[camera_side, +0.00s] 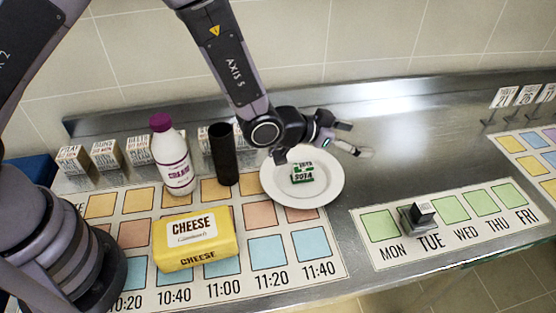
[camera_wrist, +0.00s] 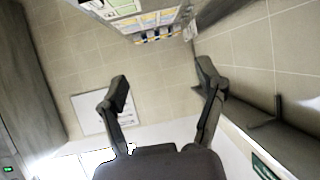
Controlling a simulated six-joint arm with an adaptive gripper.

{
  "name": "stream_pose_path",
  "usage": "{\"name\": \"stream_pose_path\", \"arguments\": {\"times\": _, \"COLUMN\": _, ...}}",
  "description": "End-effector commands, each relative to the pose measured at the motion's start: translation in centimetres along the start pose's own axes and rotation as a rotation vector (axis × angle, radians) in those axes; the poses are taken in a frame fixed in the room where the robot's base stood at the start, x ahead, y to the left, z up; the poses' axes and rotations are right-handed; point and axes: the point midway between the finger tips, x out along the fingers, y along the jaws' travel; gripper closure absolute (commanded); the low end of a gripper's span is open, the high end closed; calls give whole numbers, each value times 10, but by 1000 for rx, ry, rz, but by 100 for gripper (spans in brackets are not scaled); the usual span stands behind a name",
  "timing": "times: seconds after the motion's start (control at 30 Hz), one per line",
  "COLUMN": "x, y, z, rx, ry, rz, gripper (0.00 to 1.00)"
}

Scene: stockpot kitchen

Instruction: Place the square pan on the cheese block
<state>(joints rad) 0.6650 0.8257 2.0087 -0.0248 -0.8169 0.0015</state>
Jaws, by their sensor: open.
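The cheese block (camera_side: 194,240) is a yellow pack with a white label, lying on the printed grid mat at the lower left of the side view. No pan is plainly recognizable. A small grey square piece (camera_side: 407,224) with a dark block (camera_side: 423,211) on it sits at TUE on the weekday mat; I cannot tell whether it is the square pan. My gripper (camera_side: 355,140) is open and empty, pointing right, up and right of the cheese block. In the wrist view its two fingers (camera_wrist: 163,88) are spread with nothing between them.
A white plate (camera_side: 330,190) with a green soya box (camera_side: 302,173) lies below my gripper. A cream bottle (camera_side: 172,155) and a dark cylinder (camera_side: 223,155) stand behind the cheese block. Small boxes and number cards line the back. Bare metal counter (camera_side: 430,130) lies at right.

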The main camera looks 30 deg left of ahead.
Motion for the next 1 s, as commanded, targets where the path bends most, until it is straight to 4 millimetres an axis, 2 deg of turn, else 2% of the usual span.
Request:
{"name": "stream_pose_path", "arguments": {"times": 0.03, "x": 15, "y": 21, "z": 26, "rx": 16, "ry": 16, "rz": 32, "gripper": 30}}
{"name": "stream_pose_path", "arguments": {"times": 0.1, "x": 28, "y": 44, "z": 51, "rx": 33, "ry": 58, "rz": 66, "gripper": 30}}
{"name": "stream_pose_path", "arguments": {"times": 0.2, "x": 38, "y": 66, "z": 79, "rx": 48, "ry": 104, "rz": 103, "gripper": 30}}
{"name": "stream_pose_path", "arguments": {"times": 0.3, "x": 42, "y": 79, "z": 96, "rx": 56, "ry": 132, "rz": 124, "gripper": 30}}
{"name": "stream_pose_path", "arguments": {"times": 0.47, "x": 53, "y": 86, "z": 100, "rx": 59, "ry": 151, "rz": 133, "gripper": 30}}
{"name": "stream_pose_path", "arguments": {"times": 0.8, "x": 113, "y": 93, "z": 92, "rx": 58, "ry": 149, "rz": 132, "gripper": 30}}
{"name": "stream_pose_path", "arguments": {"times": 1.0, "x": 127, "y": 95, "z": 90, "rx": 58, "ry": 146, "rz": 131, "gripper": 30}}
